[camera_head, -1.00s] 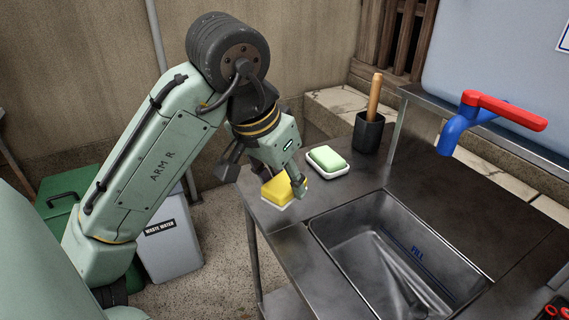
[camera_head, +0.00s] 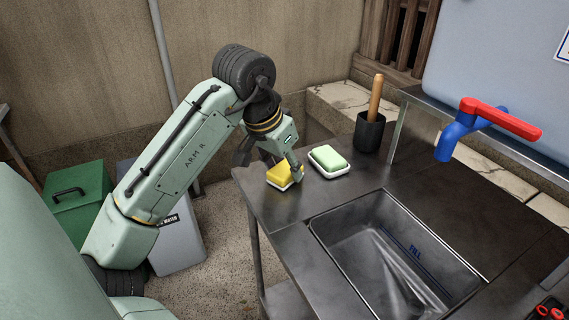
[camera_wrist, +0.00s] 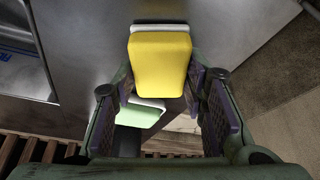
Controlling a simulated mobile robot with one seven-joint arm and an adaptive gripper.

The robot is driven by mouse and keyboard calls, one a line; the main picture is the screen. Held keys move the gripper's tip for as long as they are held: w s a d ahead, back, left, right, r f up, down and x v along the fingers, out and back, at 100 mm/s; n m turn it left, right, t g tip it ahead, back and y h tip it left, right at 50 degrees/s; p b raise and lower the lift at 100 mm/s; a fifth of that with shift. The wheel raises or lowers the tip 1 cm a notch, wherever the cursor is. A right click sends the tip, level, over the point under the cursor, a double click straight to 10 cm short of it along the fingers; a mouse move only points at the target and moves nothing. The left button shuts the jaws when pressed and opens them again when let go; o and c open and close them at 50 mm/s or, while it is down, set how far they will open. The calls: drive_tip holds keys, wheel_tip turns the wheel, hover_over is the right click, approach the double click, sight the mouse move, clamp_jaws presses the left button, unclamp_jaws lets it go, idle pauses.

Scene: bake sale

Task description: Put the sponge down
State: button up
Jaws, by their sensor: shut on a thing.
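A green soap bar (camera_head: 327,156) on a white dish stands just right of the sponge. A dark pot (camera_head: 369,131) with a wooden handle is behind. The sink basin (camera_head: 390,250) lies in front right, under a blue tap (camera_head: 455,135) with red lever. A bare counter strip is left of the basin.

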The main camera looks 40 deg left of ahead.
drive_tip(key=shift+f, duration=0.15)
drive_tip(key=o, duration=1)
drive_tip(key=v, duration=1.2)
drive_tip(key=shift+b, duration=0.35)
drive_tip(key=shift+s, duration=0.1)
